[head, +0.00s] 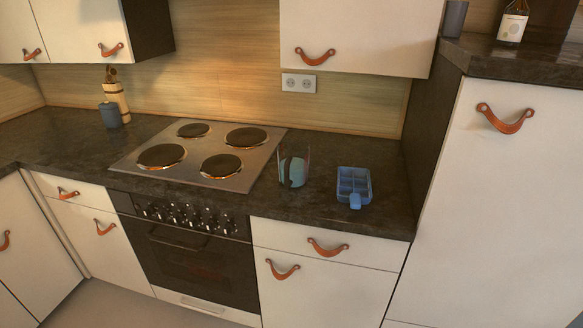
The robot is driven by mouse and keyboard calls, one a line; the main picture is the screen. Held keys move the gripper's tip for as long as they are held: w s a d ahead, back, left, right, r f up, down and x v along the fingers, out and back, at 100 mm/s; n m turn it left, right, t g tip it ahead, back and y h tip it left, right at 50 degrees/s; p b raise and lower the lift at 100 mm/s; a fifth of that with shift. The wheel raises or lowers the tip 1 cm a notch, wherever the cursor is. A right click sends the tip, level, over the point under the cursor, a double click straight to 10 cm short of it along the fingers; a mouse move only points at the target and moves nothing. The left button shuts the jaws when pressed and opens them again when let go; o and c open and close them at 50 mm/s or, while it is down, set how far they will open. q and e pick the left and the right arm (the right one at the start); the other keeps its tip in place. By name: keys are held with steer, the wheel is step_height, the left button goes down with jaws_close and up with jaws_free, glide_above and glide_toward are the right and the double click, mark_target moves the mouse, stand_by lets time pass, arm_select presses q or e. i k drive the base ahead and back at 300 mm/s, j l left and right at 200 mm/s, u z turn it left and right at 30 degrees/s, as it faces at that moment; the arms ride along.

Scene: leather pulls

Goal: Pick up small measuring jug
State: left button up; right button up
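A clear, jug-like vessel (293,170) stands upright on the dark countertop (325,207), just right of the cooktop. It has pale and teal patches in or on it. It looks like the measuring jug, but its markings and handle are too small to make out. Neither of my grippers is in the head view, so I cannot see where they are relative to it.
A blue compartmented tray (354,183) sits right of the vessel. The cooktop (200,154) lies to its left. A dark cup (110,115) and wooden block (117,98) stand farther left. A wall cabinet (360,30) overhangs behind; a tall cabinet (490,190) bounds the right.

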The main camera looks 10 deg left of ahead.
mark_target(293, 154)
steer(key=i+l, duration=0.15)
steer(key=l, duration=0.2)
steer(key=i+l, duration=0.1)
steer(key=l, duration=0.3)
steer(key=i+l+u, duration=0.1)
steer(key=l, duration=0.25)
steer(key=i+l, duration=0.15)
steer(key=l, duration=0.25)
